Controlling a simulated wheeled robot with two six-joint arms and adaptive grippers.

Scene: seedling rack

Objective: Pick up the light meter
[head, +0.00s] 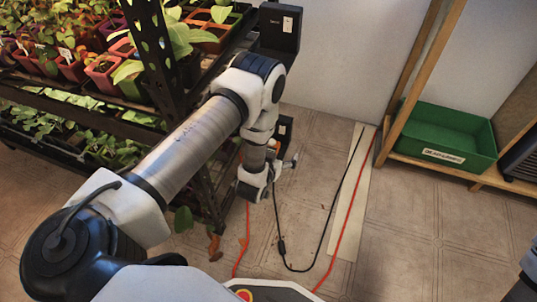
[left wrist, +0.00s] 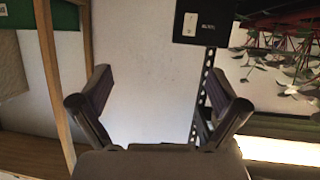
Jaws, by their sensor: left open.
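I cannot make out a light meter for certain in either view. A black box (head: 279,27) with a white label or switch is fixed at the end of the rack in the head view. A similar black box (left wrist: 204,22) shows at the top of the left wrist view, beyond the fingers. My left gripper (left wrist: 160,76) is open, with nothing between its fingers but the pale wall behind. In the head view its arm reaches past the rack's end, and the fingers are not clear there. My right gripper is out of view.
The seedling rack (head: 164,62) holds potted plants on the left. Black and red cords (head: 347,212) lie on the tiled floor, partly over a pale strip. A green bin (head: 447,137) sits on a wooden shelf at the right. Floor between rack and shelf is mostly open.

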